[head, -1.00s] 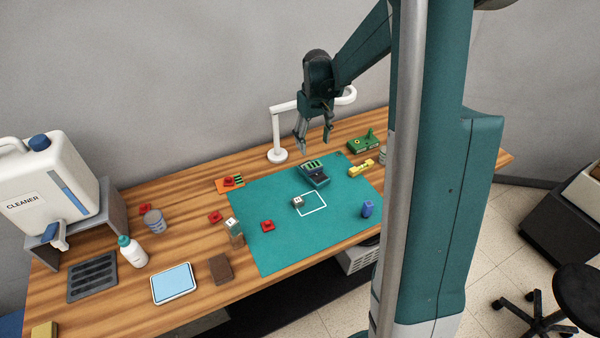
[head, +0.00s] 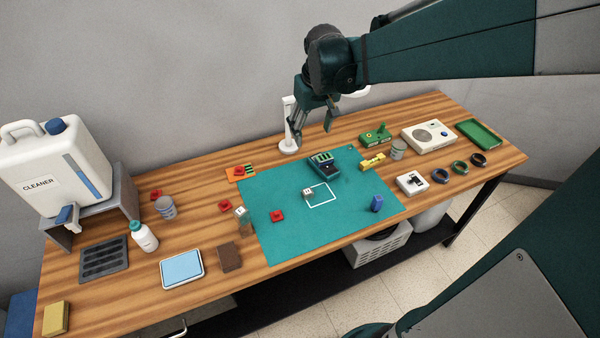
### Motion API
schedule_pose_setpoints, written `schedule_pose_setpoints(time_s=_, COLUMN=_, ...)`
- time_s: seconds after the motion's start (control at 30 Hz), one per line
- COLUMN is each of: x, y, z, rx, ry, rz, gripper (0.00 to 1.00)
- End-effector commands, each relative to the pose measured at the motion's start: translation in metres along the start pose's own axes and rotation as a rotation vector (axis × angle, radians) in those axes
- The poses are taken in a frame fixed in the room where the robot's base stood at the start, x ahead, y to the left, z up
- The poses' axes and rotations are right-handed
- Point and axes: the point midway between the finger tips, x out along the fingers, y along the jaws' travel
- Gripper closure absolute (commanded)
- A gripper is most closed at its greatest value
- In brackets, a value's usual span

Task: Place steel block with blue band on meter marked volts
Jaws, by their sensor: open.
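My gripper (head: 312,135) hangs open and empty above the back of the table, its fingers pointing down. A small silver-grey block (head: 307,193) sits on the teal mat (head: 340,220) at the left edge of a white square outline; no blue band can be made out on it. A taller block with a pale top (head: 241,213) stands at the mat's left edge. A white box with a black part (head: 411,182) stands right of the mat. The word volts is not readable on either.
A blue cylinder (head: 376,203) and a red piece (head: 277,215) are on the mat. A white lamp stand (head: 289,146) rises behind it. The mat's front is clear.

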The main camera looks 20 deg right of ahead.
Motion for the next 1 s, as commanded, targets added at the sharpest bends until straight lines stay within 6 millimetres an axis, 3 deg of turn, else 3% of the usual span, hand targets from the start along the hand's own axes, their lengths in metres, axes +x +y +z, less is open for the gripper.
schedule_pose_setpoints(time_s=0.4, x=-0.044, y=-0.04, z=0.048, rx=0.0, ry=0.103, rz=0.002, gripper=0.44)
schedule_pose_setpoints(time_s=1.0, x=-0.08, y=-0.085, z=0.122, rx=0.006, ry=0.252, rz=-0.013, gripper=0.44)
